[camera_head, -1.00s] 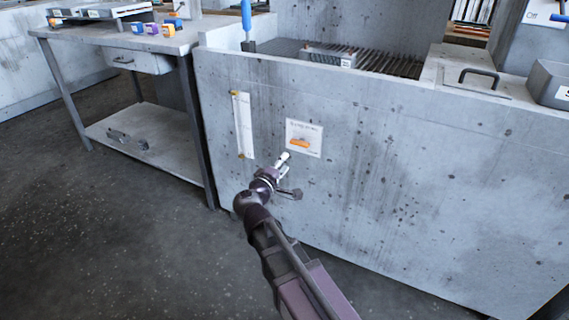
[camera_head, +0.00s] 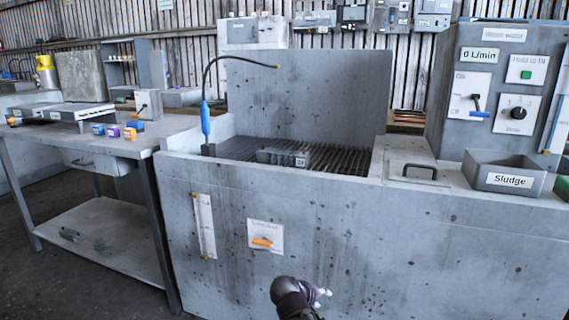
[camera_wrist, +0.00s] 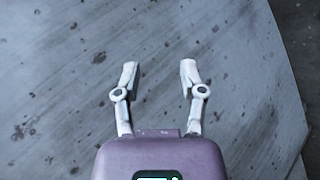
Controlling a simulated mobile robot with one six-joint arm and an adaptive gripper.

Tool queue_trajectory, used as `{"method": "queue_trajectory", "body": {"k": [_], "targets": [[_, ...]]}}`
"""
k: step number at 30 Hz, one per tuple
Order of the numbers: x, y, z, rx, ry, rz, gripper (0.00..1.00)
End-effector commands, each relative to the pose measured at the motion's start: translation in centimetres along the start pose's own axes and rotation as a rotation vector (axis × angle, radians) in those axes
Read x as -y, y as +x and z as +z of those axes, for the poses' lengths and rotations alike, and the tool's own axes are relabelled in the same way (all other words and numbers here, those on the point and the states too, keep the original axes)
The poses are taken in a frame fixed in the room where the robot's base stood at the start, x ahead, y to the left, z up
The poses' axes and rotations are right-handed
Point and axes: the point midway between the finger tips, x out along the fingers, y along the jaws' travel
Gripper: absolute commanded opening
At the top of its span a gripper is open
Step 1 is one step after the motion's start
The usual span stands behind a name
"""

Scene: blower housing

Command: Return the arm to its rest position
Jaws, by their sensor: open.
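My gripper (camera_wrist: 158,72) is open and empty in the wrist view, its two pale fingers apart. Behind them shows the stained grey concrete front of the wash station (camera_head: 400,240). In the head view only the dark end of my arm shows at the bottom edge, with a pale gripper part (camera_head: 322,293) in front of the station's front wall. The rest of the arm is out of the picture.
A grey workbench (camera_head: 180,125) with small coloured blocks stands at the left. On the station are a slatted grate with a grey block (camera_head: 284,156), a blue-handled hose (camera_head: 205,118), a Sludge bin (camera_head: 504,178) and a control panel (camera_head: 500,85). Floor shows at lower left.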

Motion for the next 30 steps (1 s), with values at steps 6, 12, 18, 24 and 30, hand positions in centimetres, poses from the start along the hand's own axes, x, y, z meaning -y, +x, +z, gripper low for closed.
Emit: {"method": "queue_trajectory", "body": {"k": [6, 12, 18, 24, 30], "targets": [[-0.8, 1.4, 5.5, 0.171, 0.150, -0.237, 0.53], [-0.8, 1.3, 9.2, 0.291, 0.267, -0.446, 0.53], [-0.7, 0.6, 11.1, 0.355, 0.340, -0.587, 0.53], [-0.8, -0.1, 12.4, 0.397, 0.394, -0.694, 0.53], [-1.5, -1.3, 12.6, 0.413, 0.416, -0.746, 0.53]]}}
